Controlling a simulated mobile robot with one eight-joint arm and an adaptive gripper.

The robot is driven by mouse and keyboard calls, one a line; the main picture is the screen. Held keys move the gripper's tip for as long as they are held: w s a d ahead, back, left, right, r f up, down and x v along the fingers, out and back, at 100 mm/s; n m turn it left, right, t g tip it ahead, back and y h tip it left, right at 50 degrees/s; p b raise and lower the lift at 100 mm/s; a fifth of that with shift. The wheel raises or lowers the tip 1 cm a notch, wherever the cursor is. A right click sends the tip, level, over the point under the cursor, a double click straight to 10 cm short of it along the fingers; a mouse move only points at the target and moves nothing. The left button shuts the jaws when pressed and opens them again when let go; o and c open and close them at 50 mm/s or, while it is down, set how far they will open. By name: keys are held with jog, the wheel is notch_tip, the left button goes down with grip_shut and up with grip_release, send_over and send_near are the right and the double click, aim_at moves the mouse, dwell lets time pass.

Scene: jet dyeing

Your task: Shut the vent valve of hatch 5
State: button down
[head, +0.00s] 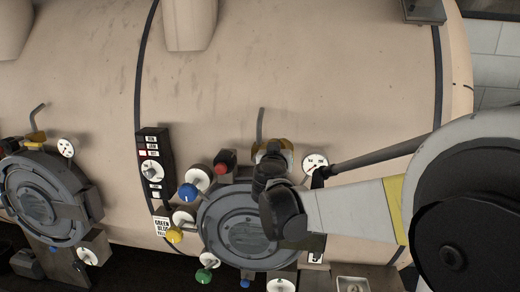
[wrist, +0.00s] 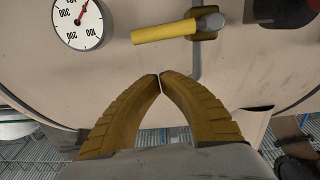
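The vent valve of hatch 5 shows in the wrist view as a yellow lever handle (wrist: 165,32), lying crosswise to a bent grey pipe (wrist: 195,62). In the head view the pipe (head: 261,122) rises above the round grey hatch 5 (head: 225,228), marked by a 5 label (head: 316,257). My gripper (wrist: 160,80) has its two yellow-brown fingers together at the tips, empty, apart from the handle and below it in the wrist picture. In the head view my gripper (head: 271,150) is beside the pipe base; my wrist hides part of the hatch and valve.
A pressure gauge (wrist: 80,20) is left of the handle in the wrist view, and right of my gripper in the head view (head: 315,163). Red (head: 223,166), blue (head: 188,190), yellow (head: 174,236) and green (head: 203,275) knobs surround the hatch. Another hatch (head: 45,200) is at left.

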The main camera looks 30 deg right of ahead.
jog(key=v, duration=1)
jog(key=shift+f, duration=0.25)
jog(key=shift+b, duration=0.3)
jog(key=s+a+f+g+y+b, duration=0.1)
jog(key=s+f+b, duration=0.25)
jog(key=f, duration=0.35)
jog(key=s+a+f+n+g+y+b, duration=0.1)
jog(key=s+f+g+b, duration=0.15)
jog(key=f+b, duration=0.4)
jog(key=s+a+f+g+y+b, duration=0.1)
jog(key=s+f+b, duration=0.25)
jog(key=f, duration=0.45)
jog(key=s+a+f+n+y+b, duration=0.1)
jog(key=s+a+f+y+b, duration=0.1)
jog(key=f, duration=0.4)
jog(key=s+a+f+n+g+y+b, duration=0.1)
jog(key=s+a+f+n+y+b, duration=0.1)
jog(key=s+a+f+b, duration=0.3)
jog(key=s+a+f+n+g+y+b, duration=0.1)
jog(key=s+a+f+n+y+b, duration=0.1)
jog(key=a+f, duration=0.4)
notch_tip(320, 180, down, 3)
jog(key=shift+s+a+f+y+b, duration=0.3)
jog(key=shift+s+y+b, duration=0.4)
jog(key=shift+s, duration=0.25)
jog(key=shift+g, duration=0.25)
